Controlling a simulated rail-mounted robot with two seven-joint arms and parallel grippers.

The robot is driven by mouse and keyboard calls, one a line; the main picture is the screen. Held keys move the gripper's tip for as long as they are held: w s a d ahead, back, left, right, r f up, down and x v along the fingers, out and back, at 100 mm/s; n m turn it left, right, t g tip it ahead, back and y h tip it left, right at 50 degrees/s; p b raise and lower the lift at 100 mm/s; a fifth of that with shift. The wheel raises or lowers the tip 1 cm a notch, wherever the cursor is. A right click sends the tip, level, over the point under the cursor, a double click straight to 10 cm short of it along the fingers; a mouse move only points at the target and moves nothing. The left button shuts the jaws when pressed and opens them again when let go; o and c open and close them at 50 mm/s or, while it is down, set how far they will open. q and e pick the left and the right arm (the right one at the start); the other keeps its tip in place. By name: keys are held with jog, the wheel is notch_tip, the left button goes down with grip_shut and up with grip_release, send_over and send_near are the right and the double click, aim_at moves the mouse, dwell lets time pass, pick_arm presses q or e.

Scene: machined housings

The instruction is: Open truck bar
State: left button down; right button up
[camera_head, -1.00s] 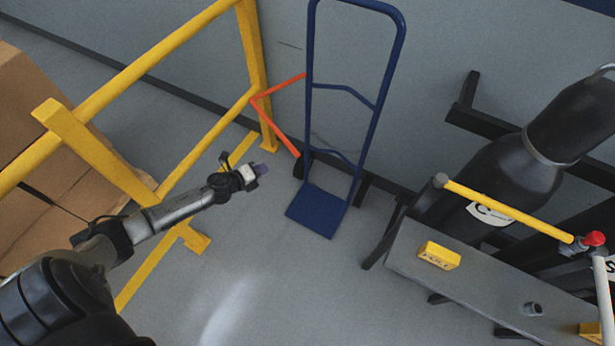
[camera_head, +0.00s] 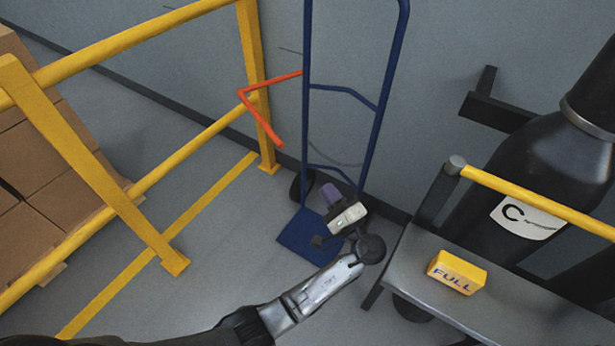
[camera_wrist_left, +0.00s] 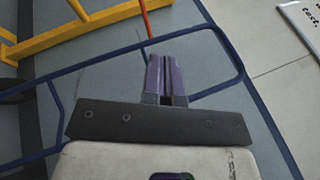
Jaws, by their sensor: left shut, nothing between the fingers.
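The blue hand truck (camera_head: 378,112) stands upright by the grey wall, its toe plate (camera_head: 299,241) on the floor. The orange-red bent truck bar (camera_head: 262,117) sticks out left from the truck's left upright. Its upper end meets the upright; its lower end is apart from it. My left gripper (camera_head: 331,193) is shut and empty, in front of the truck's lower part, right of the bar and below it in the picture. In the left wrist view, the purple fingers (camera_wrist_left: 167,78) are together over the blue frame (camera_wrist_left: 210,28), and part of the bar (camera_wrist_left: 146,18) shows beyond their tips.
A yellow guard rail (camera_head: 165,178) with brown boxes (camera_head: 40,155) behind it is on the left. Floor left of the truck is clear.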

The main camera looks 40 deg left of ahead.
pick_arm(q)
jog(key=s+b+x, duration=0.2)
jog(key=b+x, duration=0.2)
jog(key=x, duration=0.8)
jog(key=shift+s+a+r, duration=0.2)
jog(key=shift+a+r, duration=0.3)
pick_arm(e)
notch_tip(320, 180, down, 4)
jog(key=shift+f, duration=0.2)
